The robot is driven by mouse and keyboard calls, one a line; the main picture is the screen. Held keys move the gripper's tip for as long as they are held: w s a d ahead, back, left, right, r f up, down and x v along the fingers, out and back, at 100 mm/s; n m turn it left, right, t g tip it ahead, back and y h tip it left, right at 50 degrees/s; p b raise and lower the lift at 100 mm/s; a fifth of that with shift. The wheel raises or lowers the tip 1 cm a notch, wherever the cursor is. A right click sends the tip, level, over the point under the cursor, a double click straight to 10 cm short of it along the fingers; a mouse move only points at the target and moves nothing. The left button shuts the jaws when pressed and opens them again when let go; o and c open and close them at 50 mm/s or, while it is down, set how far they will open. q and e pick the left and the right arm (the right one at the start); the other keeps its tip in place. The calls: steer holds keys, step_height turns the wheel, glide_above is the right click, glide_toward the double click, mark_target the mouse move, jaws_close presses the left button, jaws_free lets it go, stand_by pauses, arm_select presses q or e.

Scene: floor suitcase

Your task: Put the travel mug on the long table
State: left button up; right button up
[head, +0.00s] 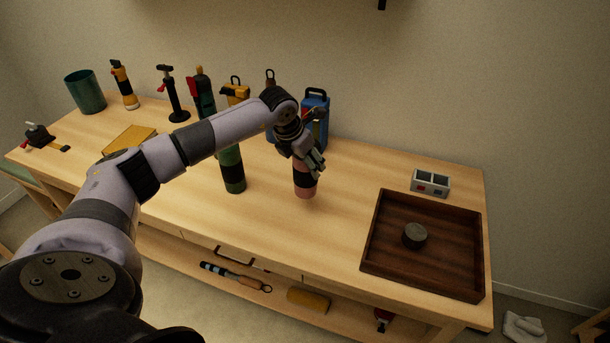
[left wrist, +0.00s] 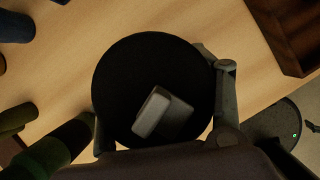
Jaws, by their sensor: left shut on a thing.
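The travel mug (head: 305,186), pink with a dark band, stands upright over the long table (head: 340,230), right of its middle. My left gripper (head: 308,162) comes down on the mug from above and is shut on its upper part, which it partly hides. In the left wrist view the mug's round black lid (left wrist: 130,75) with a grey flip tab (left wrist: 160,112) sits between the fingers. The mug's base is at or very near the tabletop; I cannot tell whether it touches. My right gripper is not in view.
A green bottle with a dark band (head: 233,172) stands left of the mug. A wooden tray (head: 375,233) holding a dark round puck (head: 414,235) is to the right, near a small grey box (head: 430,183). Several tools and a blue canister (head: 316,108) line the back.

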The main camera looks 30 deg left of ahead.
mark_target(297, 163)
arm_select(q)
step_height(297, 163, down, 2)
steer(key=shift+f+p, duration=0.45)
steer(key=shift+f, duration=1.85)
steer(key=o, duration=1.4)
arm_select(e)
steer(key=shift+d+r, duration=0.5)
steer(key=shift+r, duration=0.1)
arm_select(q)
steer(key=b+v, duration=0.2)
steer(key=v, duration=0.8)
steer(key=shift+s+r+b, duration=0.1)
steer(key=shift+r+b, duration=0.2)
steer(key=shift+r, duration=0.05)
steer(key=shift+s+r, duration=0.3)
steer(key=shift+r, duration=0.35)
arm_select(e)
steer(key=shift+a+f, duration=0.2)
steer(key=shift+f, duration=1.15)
arm_select(q)
steer(key=shift+d, duration=0.1)
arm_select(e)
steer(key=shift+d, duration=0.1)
